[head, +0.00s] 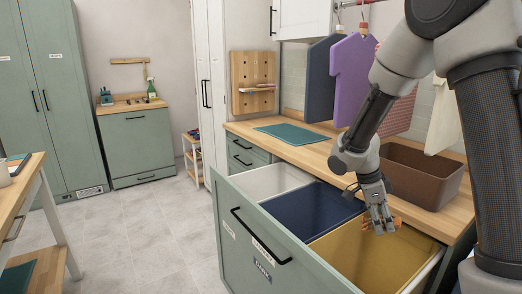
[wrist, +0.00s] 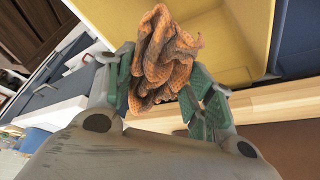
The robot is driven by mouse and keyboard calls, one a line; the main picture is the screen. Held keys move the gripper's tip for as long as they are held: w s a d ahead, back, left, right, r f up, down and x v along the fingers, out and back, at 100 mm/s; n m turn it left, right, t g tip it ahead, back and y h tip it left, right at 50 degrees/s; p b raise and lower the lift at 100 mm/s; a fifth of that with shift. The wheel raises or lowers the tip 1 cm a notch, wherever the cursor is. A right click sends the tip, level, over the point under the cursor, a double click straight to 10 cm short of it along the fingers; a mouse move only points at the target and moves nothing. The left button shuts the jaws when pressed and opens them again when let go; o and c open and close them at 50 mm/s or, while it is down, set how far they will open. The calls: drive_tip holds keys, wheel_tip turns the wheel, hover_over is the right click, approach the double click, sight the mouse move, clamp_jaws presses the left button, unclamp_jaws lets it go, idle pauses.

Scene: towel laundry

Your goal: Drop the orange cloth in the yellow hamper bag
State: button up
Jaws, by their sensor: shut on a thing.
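My gripper (head: 379,222) is shut on the orange cloth (head: 393,222). In the wrist view the cloth (wrist: 163,60) is bunched and crumpled between the two green-padded fingers of my gripper (wrist: 160,90). In the head view most of the cloth is hidden behind the fingers. The yellow hamper bag (head: 345,250) is the nearest compartment of the pulled-out drawer, and my gripper is over its far right part. In the wrist view the yellow bag (wrist: 225,45) lies behind the cloth. I cannot tell how high the cloth is above its rim.
The drawer also holds a blue bag (head: 315,210) and a white bag (head: 275,180). A brown bin (head: 420,175) stands on the wooden counter (head: 290,145) right beside my arm. A teal mat (head: 292,135) lies farther back. Clothes hang above the counter. The floor at left is clear.

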drive_tip(key=o, duration=1.1)
drive_tip(key=shift+c, duration=0.2)
drive_tip(key=v, duration=1.2)
